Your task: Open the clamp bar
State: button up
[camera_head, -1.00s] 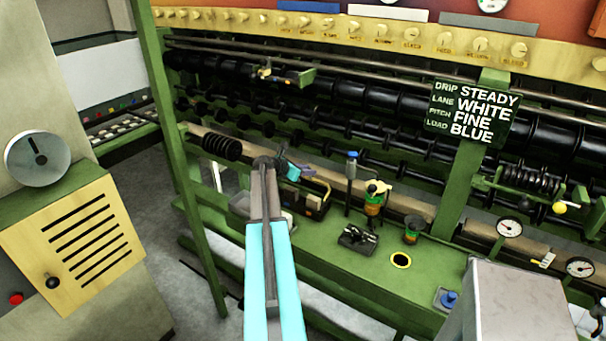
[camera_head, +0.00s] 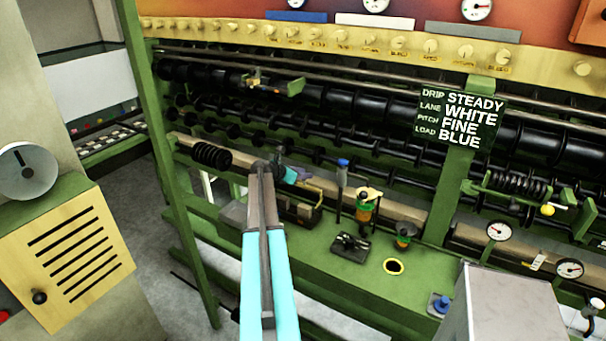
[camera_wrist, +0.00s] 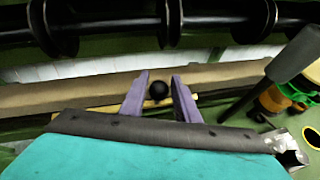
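My gripper (camera_head: 305,183) reaches over the green bench at the machine's front. In the wrist view its two purple fingers (camera_wrist: 160,84) stand apart. A round black knob (camera_wrist: 159,91) shows between them, with no clear contact on either side. A yellow bar (camera_wrist: 105,103) runs across behind the fingers, in front of a long tan beam (camera_wrist: 60,93). In the head view the arm and gripper hide most of this spot, and a dark box (camera_head: 302,214) sits just below. I cannot tell for certain which part is the clamp bar.
On the bench stand a blue-topped post (camera_head: 342,180), an orange and green canister (camera_head: 365,205), a small dark block (camera_head: 350,246) and a funnel-like cup (camera_head: 404,233). A sign (camera_head: 460,118) hangs to the right. Black rollers (camera_head: 330,100) run behind. Bare bench shows in front of the block.

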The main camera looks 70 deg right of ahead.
jog(key=shift+o, duration=1.4)
jog(key=shift+r, duration=0.1)
jog(key=shift+a, duration=0.1)
jog(key=shift+w+a, duration=0.2)
jog(key=shift+a, duration=0.1)
jog(key=b+v, duration=0.4)
jog(key=v, duration=0.9)
jog(key=shift+d+r, duration=0.1)
jog(key=shift+r, duration=0.05)
